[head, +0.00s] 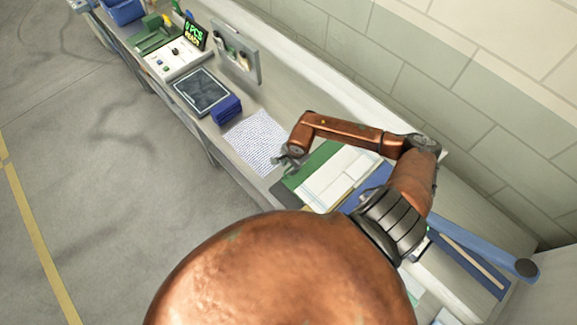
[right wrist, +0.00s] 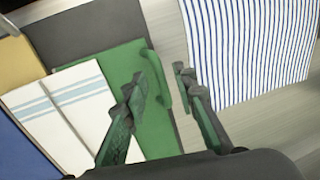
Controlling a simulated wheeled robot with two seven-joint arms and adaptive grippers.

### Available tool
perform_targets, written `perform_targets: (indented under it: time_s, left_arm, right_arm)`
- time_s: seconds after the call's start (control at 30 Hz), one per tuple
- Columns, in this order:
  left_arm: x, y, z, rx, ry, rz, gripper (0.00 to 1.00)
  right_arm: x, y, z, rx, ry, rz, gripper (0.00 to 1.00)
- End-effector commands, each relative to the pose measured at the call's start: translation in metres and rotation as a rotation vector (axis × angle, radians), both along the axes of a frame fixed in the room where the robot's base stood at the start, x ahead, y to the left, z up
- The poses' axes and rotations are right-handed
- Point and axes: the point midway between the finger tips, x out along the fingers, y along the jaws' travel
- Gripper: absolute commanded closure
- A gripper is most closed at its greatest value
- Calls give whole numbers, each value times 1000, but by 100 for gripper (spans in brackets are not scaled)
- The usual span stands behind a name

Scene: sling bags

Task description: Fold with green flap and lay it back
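The green flap (head: 317,158) lies flat on the bench, with a white towel with pale blue stripes (head: 343,176) over part of it. In the right wrist view the green flap (right wrist: 112,62) has a raised green tab (right wrist: 153,68) at its edge. My right gripper (head: 287,163) is at that edge of the flap. In the right wrist view its fingers (right wrist: 162,84) stand apart, with the tab between or just beyond the tips. Whether they touch it I cannot tell. My left gripper is out of view.
A blue-striped white cloth (head: 257,140) lies flat beside the flap. Beyond it are a blue stack (head: 226,109), a dark tray (head: 201,91) and a panel with a lit display (head: 195,33). A yellow panel (right wrist: 22,62) adjoins the towel. A wall runs behind the bench.

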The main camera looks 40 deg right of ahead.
Motion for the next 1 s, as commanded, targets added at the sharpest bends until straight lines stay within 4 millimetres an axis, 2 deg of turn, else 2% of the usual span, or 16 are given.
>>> perform_targets:
  time_s: [0.1, 0.37, 0.73, 1.0]
  left_arm:
    - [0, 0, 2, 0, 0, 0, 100]
    - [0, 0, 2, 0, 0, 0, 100]
    - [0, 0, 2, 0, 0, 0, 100]
    - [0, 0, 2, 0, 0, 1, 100]
  right_arm:
    - [1, 1, -6, 1, 1, -1, 74]
    - [1, 0, -8, 0, 1, 0, 74]
    - [1, 0, -8, 0, 1, 1, 99]
    - [1, 0, -8, 0, 1, 1, 100]
